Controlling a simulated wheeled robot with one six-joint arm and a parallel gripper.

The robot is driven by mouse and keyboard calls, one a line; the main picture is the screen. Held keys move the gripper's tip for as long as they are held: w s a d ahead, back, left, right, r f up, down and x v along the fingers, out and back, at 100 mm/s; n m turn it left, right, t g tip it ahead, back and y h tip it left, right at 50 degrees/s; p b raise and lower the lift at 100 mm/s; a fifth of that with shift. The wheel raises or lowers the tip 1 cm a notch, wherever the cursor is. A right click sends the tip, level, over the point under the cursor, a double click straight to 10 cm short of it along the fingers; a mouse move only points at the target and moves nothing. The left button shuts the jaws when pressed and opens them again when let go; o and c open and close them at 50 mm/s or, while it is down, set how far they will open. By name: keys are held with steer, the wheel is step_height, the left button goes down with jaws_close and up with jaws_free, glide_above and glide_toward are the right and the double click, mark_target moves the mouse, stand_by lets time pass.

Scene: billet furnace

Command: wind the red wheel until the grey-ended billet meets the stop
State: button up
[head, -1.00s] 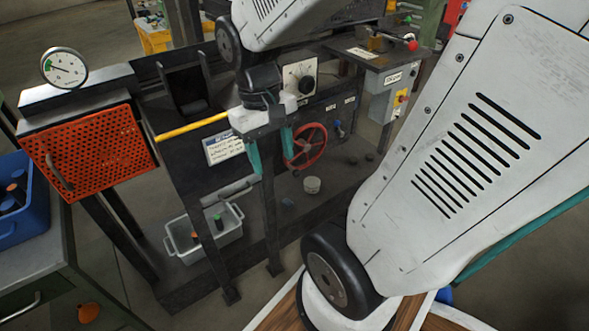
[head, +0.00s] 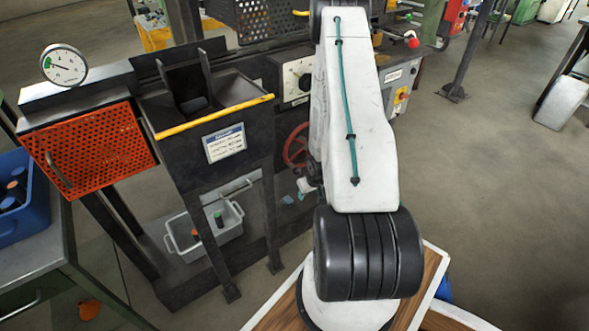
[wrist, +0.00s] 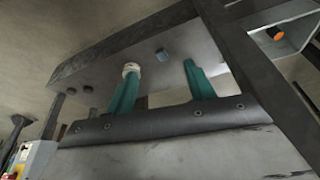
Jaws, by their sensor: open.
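The red wheel (head: 296,145) is on the front of the furnace bench in the head view; my arm covers its right part. My gripper (wrist: 160,67) shows in the wrist view as two teal fingers, spread apart with nothing between them. In the head view it is mostly hidden behind my arm. The wheel is not seen in the wrist view, and I cannot tell how near the fingers are to it. I cannot make out a grey-ended billet or the stop in either view.
A grey bin (head: 238,226) with dark cylinders stands on the lower shelf. A yellow bar (head: 215,117), orange mesh door (head: 90,150) and gauge (head: 64,65) are left. Open floor lies right.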

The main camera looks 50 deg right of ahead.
mark_target(298, 172)
step_height(298, 172, down, 9)
steer(key=w+d+t+h, duration=0.1)
steer(key=t, duration=0.4)
steer(key=w+r+t+h, duration=0.1)
steer(key=r+t, duration=0.2)
steer(key=w+d+r+t+h, duration=0.1)
steer(key=w+r+t, duration=0.1)
steer(key=r+t, duration=0.1)
steer(key=w+d+r+t+h, duration=0.1)
steer(key=r+t, duration=0.1)
steer(key=r, duration=0.1)
steer(key=shift+w+r+t+h, duration=0.3)
steer(key=shift+w+t, duration=0.1)
steer(key=x, duration=0.7)
steer(key=c, duration=1.2)
steer(key=shift+d, duration=0.1)
jaws_close()
